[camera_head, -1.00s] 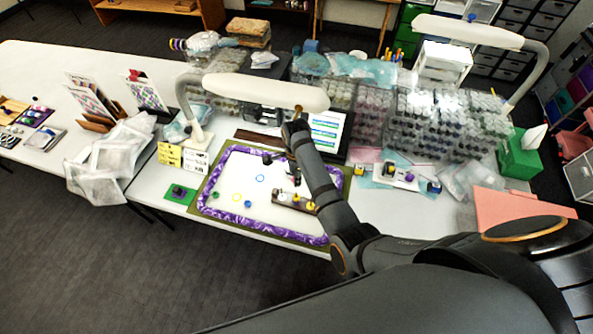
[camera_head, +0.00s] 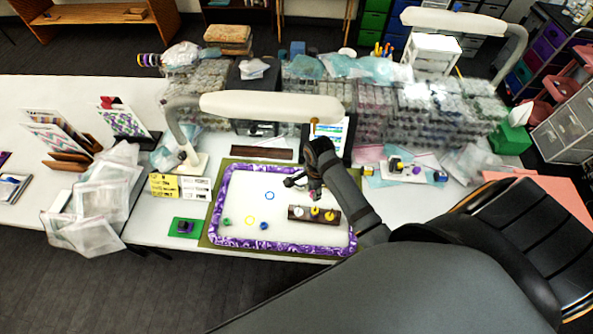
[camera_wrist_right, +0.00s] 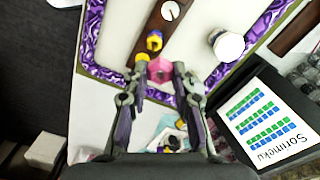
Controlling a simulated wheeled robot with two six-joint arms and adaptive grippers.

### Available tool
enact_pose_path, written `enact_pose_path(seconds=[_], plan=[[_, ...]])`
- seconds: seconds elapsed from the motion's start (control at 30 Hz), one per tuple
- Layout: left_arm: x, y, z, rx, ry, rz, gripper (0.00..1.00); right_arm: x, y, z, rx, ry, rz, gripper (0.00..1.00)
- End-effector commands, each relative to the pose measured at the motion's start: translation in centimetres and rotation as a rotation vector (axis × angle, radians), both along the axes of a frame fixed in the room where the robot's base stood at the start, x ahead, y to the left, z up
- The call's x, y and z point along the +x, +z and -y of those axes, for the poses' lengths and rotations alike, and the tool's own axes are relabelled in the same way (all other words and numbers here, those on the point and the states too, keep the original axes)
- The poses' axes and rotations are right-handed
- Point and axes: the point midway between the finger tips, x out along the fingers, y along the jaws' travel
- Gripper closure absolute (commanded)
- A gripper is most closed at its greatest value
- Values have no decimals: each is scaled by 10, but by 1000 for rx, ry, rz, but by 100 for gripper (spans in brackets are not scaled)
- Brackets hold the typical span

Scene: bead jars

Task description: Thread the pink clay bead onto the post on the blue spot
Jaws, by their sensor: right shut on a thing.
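The pink clay bead (camera_wrist_right: 159,71) shows in the right wrist view between the fingertips of my right gripper (camera_wrist_right: 160,80), which is shut on it. In the head view my right gripper (camera_head: 314,190) hangs over the white work area, just behind the brown block (camera_head: 291,212); the bead is mostly hidden there. My left gripper is out of view.
A purple patterned border (camera_head: 217,205) frames the work area. A yellow ring (camera_head: 250,220), a green piece (camera_head: 227,221) and a blue piece (camera_head: 264,226) lie at its front left. A lamp (camera_head: 270,107) and a tablet (camera_head: 335,137) stand behind. The area's middle has free room.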

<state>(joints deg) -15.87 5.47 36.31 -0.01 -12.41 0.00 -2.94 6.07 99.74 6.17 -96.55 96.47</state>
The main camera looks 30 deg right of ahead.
Motion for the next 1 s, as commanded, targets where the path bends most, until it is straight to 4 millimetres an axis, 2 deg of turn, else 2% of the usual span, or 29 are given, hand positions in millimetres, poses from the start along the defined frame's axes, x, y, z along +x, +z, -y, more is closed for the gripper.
enact_pose_path(seconds=[0.07, 0.13, 0.33, 0.47, 0.57, 0.7, 0.8, 1.0], plan=[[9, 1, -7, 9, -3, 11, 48, -6, 1, 3, -2, 7, -1, 90], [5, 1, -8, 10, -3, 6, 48, -7, 1, 4, -2, 9, -2, 90], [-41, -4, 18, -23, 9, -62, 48, -6, -4, 3, -1, 8, -3, 90], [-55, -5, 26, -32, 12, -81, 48, -6, -15, 3, 0, 7, -3, 90], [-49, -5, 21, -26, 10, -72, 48, -6, -25, 3, 0, 7, -3, 90], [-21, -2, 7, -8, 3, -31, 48, -6, -38, 3, -1, 7, -3, 90], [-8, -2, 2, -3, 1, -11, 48, -6, -47, 4, -1, 8, -3, 90], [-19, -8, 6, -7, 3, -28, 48, -6, -60, 4, -1, 8, -1, 90]])
